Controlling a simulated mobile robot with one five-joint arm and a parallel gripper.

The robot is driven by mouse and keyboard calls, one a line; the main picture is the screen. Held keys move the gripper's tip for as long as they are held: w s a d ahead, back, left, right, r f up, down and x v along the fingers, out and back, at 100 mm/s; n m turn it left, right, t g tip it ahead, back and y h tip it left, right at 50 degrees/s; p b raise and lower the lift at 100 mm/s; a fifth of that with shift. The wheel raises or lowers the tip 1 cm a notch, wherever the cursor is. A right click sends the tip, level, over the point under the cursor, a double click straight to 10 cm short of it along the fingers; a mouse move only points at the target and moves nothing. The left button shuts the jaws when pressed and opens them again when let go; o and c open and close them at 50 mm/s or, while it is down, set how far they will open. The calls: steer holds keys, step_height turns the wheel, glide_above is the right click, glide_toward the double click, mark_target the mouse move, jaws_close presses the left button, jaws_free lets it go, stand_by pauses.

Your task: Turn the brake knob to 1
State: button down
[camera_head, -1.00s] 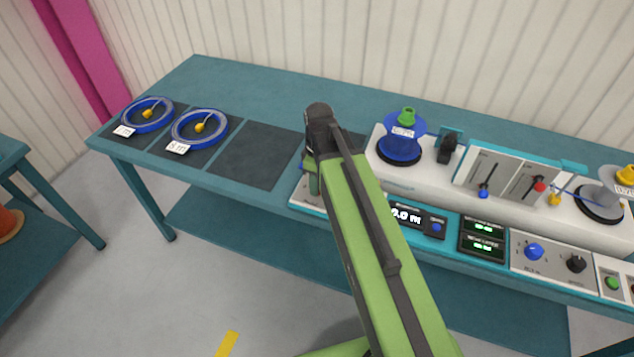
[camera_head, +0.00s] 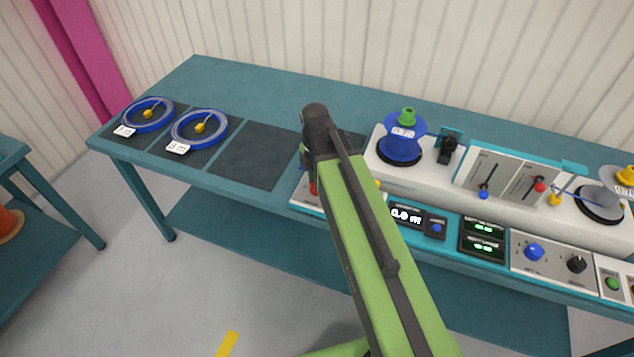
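The front panel at the right carries a blue knob (camera_head: 534,252) and a black knob (camera_head: 576,264). Their labels are too small to read, so I cannot tell which is the brake knob or where either points. My green arm rises from the bottom of the view to a dark joint over the bench, left of the machine. My gripper is hidden behind the arm, and its fingers do not show. Both knobs are clear of my visible arm.
A blue reel (camera_head: 401,145) and a grey reel (camera_head: 600,200) stand on the machine. Two levers, blue-tipped (camera_head: 484,194) and red-tipped (camera_head: 540,187), rise between them. Displays (camera_head: 483,240) sit left of the knobs. Two cable coils (camera_head: 199,128) lie on the teal bench's left.

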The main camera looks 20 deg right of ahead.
steer(key=n, duration=0.5)
steer(key=shift+w, duration=0.15)
steer(key=shift+n, duration=0.3)
stand_by(0.3)
steer(key=c, duration=0.9)
jaws_free()
step_height(320, 180, up, 17)
steer(key=p, duration=1.7)
steer(key=shift+w+a+r, duration=0.2)
steer(key=shift+a, duration=0.05)
steer(key=shift+f, duration=0.1)
